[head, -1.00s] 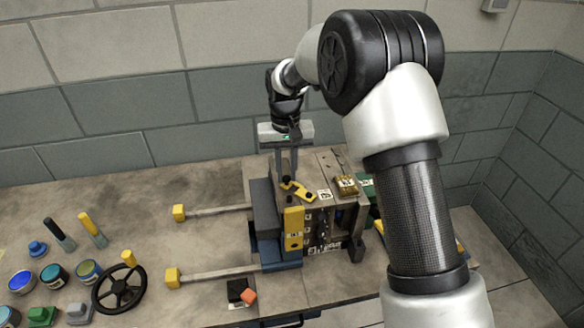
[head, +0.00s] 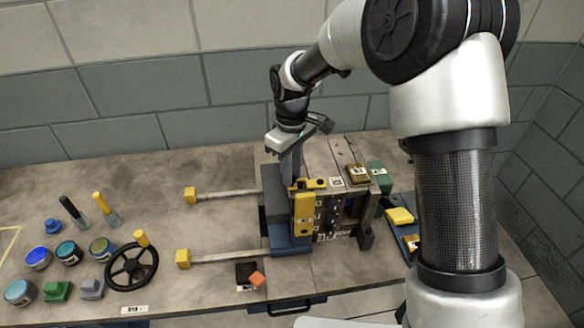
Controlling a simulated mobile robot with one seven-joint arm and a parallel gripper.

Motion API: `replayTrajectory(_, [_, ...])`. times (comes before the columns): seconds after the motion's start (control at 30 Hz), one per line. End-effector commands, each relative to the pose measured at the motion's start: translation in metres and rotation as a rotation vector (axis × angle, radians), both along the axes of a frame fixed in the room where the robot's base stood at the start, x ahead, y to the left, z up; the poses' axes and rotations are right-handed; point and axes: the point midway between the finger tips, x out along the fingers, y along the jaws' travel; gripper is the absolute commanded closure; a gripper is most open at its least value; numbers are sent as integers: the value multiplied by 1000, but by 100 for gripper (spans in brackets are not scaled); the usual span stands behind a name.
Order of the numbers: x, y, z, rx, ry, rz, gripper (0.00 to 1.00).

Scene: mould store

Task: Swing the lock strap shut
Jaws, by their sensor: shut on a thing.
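The yellow lock strap (head: 315,184) lies on the top of the mould block (head: 332,210), which stands on the bench. The strap runs nearly left to right across the top, near its front edge. My gripper (head: 292,180) points down at the strap's left end and is shut on it. The fingers hide that end, so the exact grip does not show. A second yellow bar (head: 304,215) stands upright on the block's front face, just below the strap.
Two guide rods with yellow ends (head: 190,195) stick out to the left of the mould. A black handwheel (head: 132,270), several paint pots (head: 68,252) and a black pad with an orange block (head: 257,279) stand left. A brass-coloured block (head: 357,174) sits on the mould top.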

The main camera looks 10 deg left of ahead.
Motion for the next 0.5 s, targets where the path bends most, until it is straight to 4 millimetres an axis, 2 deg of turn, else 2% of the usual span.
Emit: replayTrajectory(0.5, [-5, -1, 1, 1, -2, 72, 100])
